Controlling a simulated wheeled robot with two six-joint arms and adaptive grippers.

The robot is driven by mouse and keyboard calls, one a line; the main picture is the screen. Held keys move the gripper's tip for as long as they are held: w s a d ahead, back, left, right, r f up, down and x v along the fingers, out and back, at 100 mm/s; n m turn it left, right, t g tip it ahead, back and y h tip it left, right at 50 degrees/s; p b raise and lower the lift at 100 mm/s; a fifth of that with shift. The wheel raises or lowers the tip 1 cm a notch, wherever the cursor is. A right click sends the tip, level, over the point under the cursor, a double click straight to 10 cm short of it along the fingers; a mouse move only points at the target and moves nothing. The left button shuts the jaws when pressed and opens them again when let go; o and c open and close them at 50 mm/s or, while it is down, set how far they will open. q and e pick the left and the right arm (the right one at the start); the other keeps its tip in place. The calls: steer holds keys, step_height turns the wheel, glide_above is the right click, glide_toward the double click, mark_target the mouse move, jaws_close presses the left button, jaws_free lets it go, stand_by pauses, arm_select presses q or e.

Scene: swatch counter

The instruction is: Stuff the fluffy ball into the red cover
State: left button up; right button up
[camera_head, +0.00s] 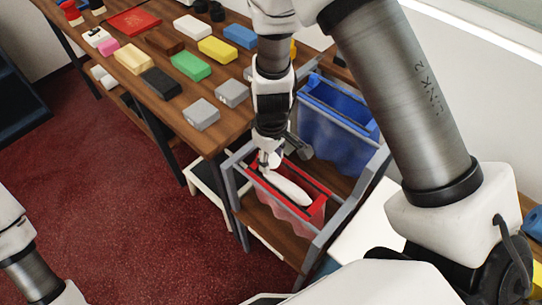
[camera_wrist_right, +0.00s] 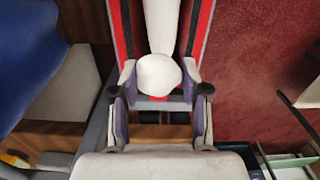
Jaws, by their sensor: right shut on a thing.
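The red cover (camera_head: 318,212) looks like an open-topped bin with a red rim, standing in a grey-framed rack beside the counter; its red rim strips (camera_wrist_right: 205,30) also show in the right wrist view. A long white thing (camera_head: 290,188) lies over its opening. My right gripper (camera_head: 270,158) is at the cover's far end, pointing down, shut on a white rounded thing (camera_wrist_right: 159,75), which I take for the fluffy ball. A longer white shape (camera_wrist_right: 162,25) extends behind it; I cannot tell whether they are one piece. Only part of my left arm shows, without its gripper.
A blue bin (camera_head: 338,115) stands in the rack behind the red one. The wooden counter (camera_head: 222,130) holds several coloured blocks, including a green block (camera_head: 190,66) and a grey block (camera_head: 201,114). The red floor (camera_head: 120,200) at left is clear.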

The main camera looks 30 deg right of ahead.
steer(key=shift+w, duration=0.15)
stand_by(0.3)
steer(key=shift+s+d+f+b, duration=0.1)
steer(key=shift+s+f+b, duration=0.05)
steer(key=shift+s+b, duration=0.15)
steer(key=o, duration=1.3)
steer(key=shift+c, duration=0.2)
steer(key=shift+r+p, duration=2.45)
steer(key=shift+r, duration=0.6)
